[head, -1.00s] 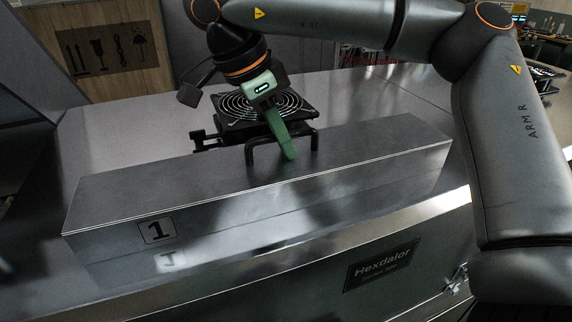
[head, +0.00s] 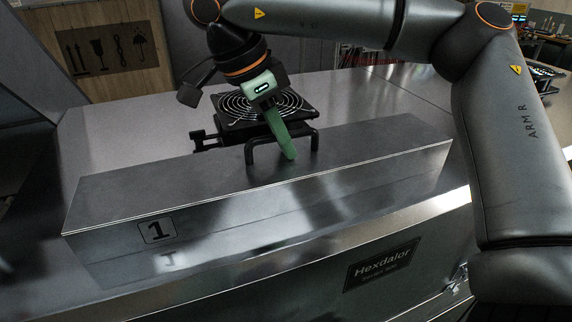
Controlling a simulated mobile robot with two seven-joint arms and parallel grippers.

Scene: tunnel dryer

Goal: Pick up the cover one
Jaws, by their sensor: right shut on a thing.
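Cover one (head: 330,198) is a long metal box-shaped cover with a "1" label on its front left. It stands on the metal top of the dryer, and a dark bar handle (head: 250,153) rises from its upper face. My right gripper (head: 287,152) has green fingers, reaches down from above and is shut on the handle. The far finger is partly hidden. My left gripper is not in view.
A black fan with a round wire guard (head: 235,106) sits behind the cover. The dryer's front carries a "Hexdalor" plate (head: 382,265). A wooden crate (head: 95,60) stands at the back left. The metal top (head: 370,95) is clear at the back right.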

